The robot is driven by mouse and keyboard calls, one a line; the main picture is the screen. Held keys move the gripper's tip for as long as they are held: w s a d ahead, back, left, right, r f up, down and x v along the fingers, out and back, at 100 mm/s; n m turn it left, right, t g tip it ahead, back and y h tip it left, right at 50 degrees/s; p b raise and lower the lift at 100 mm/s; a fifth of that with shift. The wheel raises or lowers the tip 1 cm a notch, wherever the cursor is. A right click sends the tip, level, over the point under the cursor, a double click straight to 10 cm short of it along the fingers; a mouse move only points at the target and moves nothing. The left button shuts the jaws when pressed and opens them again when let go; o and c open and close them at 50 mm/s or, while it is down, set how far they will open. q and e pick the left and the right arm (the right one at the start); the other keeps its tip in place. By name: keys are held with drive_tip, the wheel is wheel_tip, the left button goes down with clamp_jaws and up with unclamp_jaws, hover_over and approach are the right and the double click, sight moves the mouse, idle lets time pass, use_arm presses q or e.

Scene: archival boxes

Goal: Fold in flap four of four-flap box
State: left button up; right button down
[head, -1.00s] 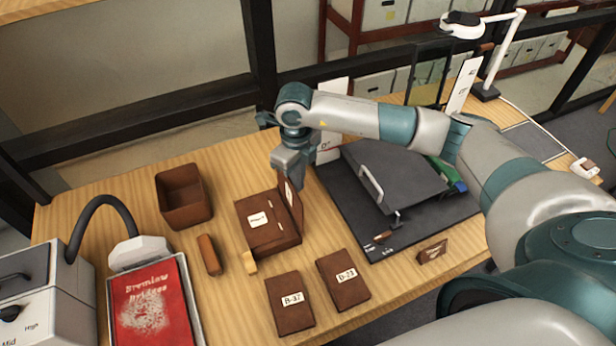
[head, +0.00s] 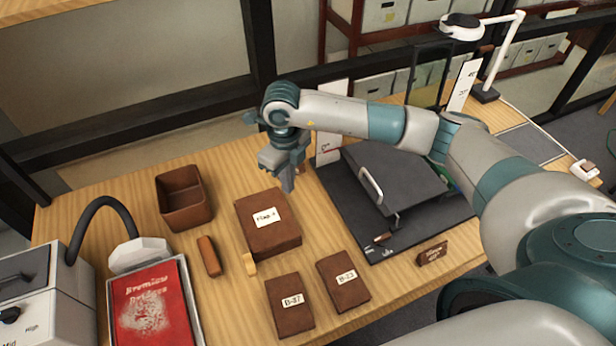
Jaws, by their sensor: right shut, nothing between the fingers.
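The four-flap box (head: 268,238) is a brown box at the middle of the table. Its top is covered by flap four (head: 276,208), which lies flat or nearly flat and bears a white label reading "Flap 4". My right gripper (head: 288,187) points down just beyond the box's back right corner. It is shut and empty; I cannot tell whether it touches the flap's edge. My left gripper is not in view.
An open brown bin (head: 184,198) and a brown bar (head: 209,256) lie left of the box. A small tan block (head: 249,264) sits at its front left corner. Two labelled brown boxes (head: 290,305) (head: 343,281) lie in front. A dark board (head: 400,240) with a raised plate is right.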

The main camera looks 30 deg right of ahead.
wheel_tip(320, 180, up, 8)
drive_tip(key=d+p, duration=0.2)
drive_tip(key=p, duration=0.1)
drive_tip(key=shift+d+r, duration=0.25)
drive_tip(key=shift+s+f, duration=0.1)
drive_tip(key=shift+s, duration=0.05)
idle(0.6)
